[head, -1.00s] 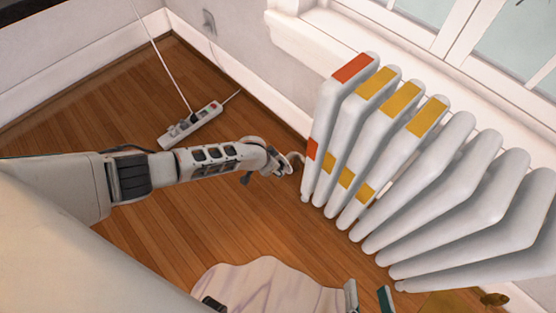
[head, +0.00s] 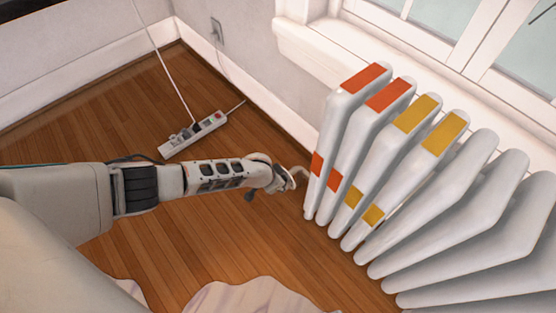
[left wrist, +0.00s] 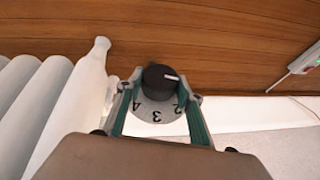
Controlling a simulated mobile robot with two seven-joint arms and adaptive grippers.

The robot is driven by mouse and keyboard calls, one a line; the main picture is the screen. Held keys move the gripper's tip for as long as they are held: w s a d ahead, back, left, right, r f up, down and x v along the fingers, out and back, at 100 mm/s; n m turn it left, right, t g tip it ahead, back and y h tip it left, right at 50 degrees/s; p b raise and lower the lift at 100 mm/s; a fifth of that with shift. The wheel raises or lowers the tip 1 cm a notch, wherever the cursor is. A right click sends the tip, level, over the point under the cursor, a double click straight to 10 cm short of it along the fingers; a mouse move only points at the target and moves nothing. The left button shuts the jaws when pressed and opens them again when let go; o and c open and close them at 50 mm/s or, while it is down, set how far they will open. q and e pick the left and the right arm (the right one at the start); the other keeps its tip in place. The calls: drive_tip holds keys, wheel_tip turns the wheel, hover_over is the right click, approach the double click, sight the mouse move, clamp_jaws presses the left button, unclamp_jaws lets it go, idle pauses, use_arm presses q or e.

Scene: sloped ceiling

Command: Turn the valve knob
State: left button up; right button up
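The valve knob (left wrist: 158,76) shows in the left wrist view as a black cap with a white line pointing right. Below it is a pale dial face (left wrist: 157,107) with the figures 2, 3 and 4 visible. My left gripper (left wrist: 160,82) has its teal-padded fingers on either side of the knob, close against it. In the head view my left gripper (head: 283,180) is at the near left end of the white radiator (head: 487,155), and the knob is hidden there. The radiator's first two ribs carry red bands (head: 363,76); two more carry yellow bands (head: 416,112). My right gripper is out of view.
A power strip (head: 194,136) with a plug and cord lies on the wooden floor (head: 110,110) behind my left arm. A window sill (head: 310,40) overhangs behind the radiator. Pale cloth-like material (head: 255,298) lies at the bottom.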

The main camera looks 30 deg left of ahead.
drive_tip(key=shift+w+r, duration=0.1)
use_arm(q)
drive_tip(key=shift+d+y+p, duration=0.1)
drive_tip(key=shift+y+p, duration=0.3)
drive_tip(key=shift+s+d+f+m+t+y+p, duration=0.15)
drive_tip(key=shift+m+t+y+p, duration=0.2)
drive_tip(key=shift+y, duration=0.35)
drive_tip(key=shift+s+f+y, duration=0.2)
drive_tip(key=shift+y, duration=0.3)
drive_tip(key=shift+s+f+t+y+b, duration=0.15)
drive_tip(key=shift+t+y+b, duration=0.2)
drive_tip(key=shift+y+b, duration=0.25)
drive_tip(key=shift+m, duration=0.25)
drive_tip(key=shift+t+y+b, duration=0.6)
drive_tip(key=shift+y+b, duration=0.1)
drive_tip(key=shift+y, duration=0.2)
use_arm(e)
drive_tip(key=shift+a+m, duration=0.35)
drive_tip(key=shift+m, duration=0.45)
use_arm(q)
drive_tip(key=shift+w+r, duration=0.2)
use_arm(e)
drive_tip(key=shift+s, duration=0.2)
